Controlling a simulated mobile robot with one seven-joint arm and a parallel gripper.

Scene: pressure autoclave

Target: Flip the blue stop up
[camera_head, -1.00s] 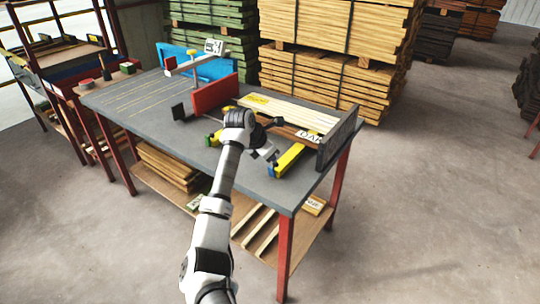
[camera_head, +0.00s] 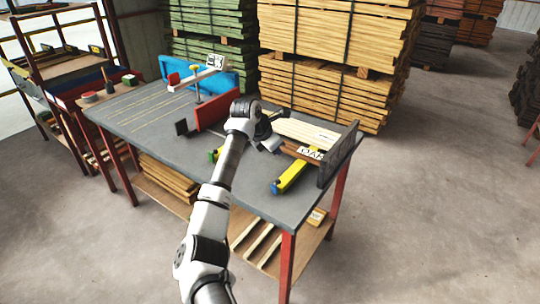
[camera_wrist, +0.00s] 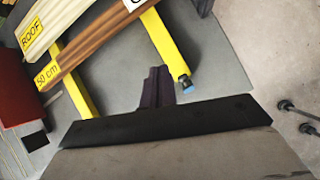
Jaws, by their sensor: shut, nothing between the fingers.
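The small blue stop (camera_wrist: 187,86) sits at the near end of a yellow bar (camera_wrist: 165,45) in the wrist view. In the head view that bar (camera_head: 291,176) lies at the right of the grey bench, with the stop at its near end. Whether the stop is folded down or up is too small to tell. My gripper (camera_wrist: 155,75) shows dark, shut fingers with nothing between them, just left of the stop in the wrist view and apart from it. In the head view my gripper (camera_head: 270,142) is above the bench, left of the bar, partly hidden by my wrist.
A brown board (camera_wrist: 110,45) marked 50 cm and a pale board (camera_wrist: 55,22) marked ROOF lie across the yellow bars. A second yellow bar (camera_wrist: 76,82) is left. A dark upright plate (camera_head: 338,155) edges the bench (camera_head: 250,190). A red block (camera_head: 210,112) stands behind.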

